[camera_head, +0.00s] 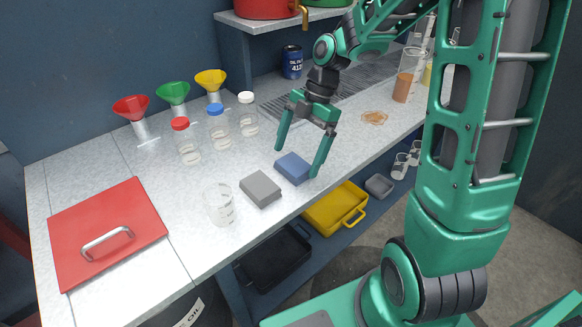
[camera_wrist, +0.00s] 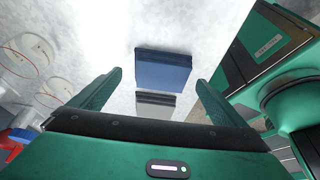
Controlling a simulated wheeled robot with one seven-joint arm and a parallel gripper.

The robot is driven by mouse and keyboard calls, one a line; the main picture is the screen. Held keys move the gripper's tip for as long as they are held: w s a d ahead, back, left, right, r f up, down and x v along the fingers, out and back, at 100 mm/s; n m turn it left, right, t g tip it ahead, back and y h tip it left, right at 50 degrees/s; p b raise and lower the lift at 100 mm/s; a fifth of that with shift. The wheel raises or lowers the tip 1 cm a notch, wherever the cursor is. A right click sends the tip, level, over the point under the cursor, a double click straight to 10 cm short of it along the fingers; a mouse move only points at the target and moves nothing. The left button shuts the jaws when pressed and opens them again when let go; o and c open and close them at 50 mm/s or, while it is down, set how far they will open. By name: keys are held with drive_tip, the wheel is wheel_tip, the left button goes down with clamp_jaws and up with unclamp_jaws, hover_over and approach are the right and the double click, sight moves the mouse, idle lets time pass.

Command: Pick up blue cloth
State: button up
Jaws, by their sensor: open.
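The blue cloth (camera_head: 293,167) is a folded, block-like pad lying on the light worktop near its front edge. My gripper (camera_head: 299,162) is open and points down over it. In the head view one finger is behind and left of the cloth, the other at its right side. The wrist view shows the blue cloth (camera_wrist: 163,70) ahead, between the lines of the two open fingers (camera_wrist: 160,90). Nothing is held. Whether a finger touches the cloth I cannot tell.
A grey folded cloth (camera_head: 260,189) lies left of the blue one, with a clear beaker (camera_head: 219,204) beyond it. Capped bottles (camera_head: 186,142) and coloured funnels (camera_head: 173,94) stand behind. A brown spill (camera_head: 374,118) lies to the right. A red lid (camera_head: 106,232) covers the left end.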

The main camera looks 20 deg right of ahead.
drive_tip(key=shift+x, duration=0.8)
drive_tip(key=shift+c, duration=0.3)
drive_tip(key=c, duration=1.1)
drive_tip(key=shift+r, duration=0.1)
drive_tip(key=shift+w+r, duration=0.1)
drive_tip(key=shift+r, duration=0.35)
wheel_tip(320, 180, up, 3)
drive_tip(key=shift+f, duration=0.15)
drive_tip(key=s+a+r, duration=0.7)
drive_tip(key=a, duration=0.2)
drive_tip(key=shift+a, duration=0.2)
